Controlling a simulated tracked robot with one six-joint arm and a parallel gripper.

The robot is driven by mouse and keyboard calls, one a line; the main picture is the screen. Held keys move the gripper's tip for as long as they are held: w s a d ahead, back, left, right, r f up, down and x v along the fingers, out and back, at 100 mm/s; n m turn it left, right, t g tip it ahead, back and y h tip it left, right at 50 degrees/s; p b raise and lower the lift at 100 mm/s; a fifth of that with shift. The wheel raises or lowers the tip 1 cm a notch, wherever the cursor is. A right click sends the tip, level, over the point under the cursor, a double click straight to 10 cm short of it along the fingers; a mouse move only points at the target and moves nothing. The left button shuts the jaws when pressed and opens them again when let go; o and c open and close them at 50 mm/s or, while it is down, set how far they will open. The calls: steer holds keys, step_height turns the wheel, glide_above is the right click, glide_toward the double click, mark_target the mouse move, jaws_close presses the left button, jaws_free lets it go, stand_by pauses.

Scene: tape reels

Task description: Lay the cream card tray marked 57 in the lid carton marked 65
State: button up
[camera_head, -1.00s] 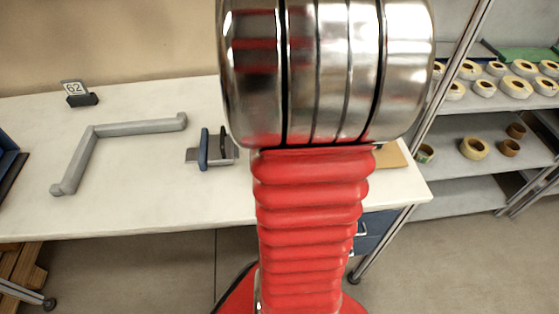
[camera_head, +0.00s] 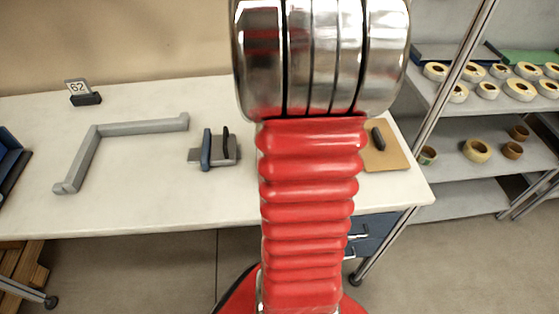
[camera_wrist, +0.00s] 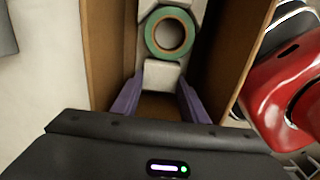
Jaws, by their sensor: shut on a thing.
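In the wrist view, a pale cream card tray (camera_wrist: 160,73) carries a green-rimmed tape reel (camera_wrist: 170,34). My gripper (camera_wrist: 161,78) has its two purple-grey fingers shut on the near part of the tray. Brown card walls of an open carton (camera_wrist: 108,50) stand on both sides of the tray and fingers. The tray lies between these walls; I cannot tell whether it rests on the carton floor. No number shows on tray or carton. In the head view, my arm hides the gripper, and neither tray nor carton can be made out.
Shelves with tape reels (camera_head: 477,150) stand at right.

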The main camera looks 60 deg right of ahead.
steer(key=o, duration=1.2)
step_height(320, 180, up, 12)
steer(key=shift+r, duration=0.1)
stand_by(0.7)
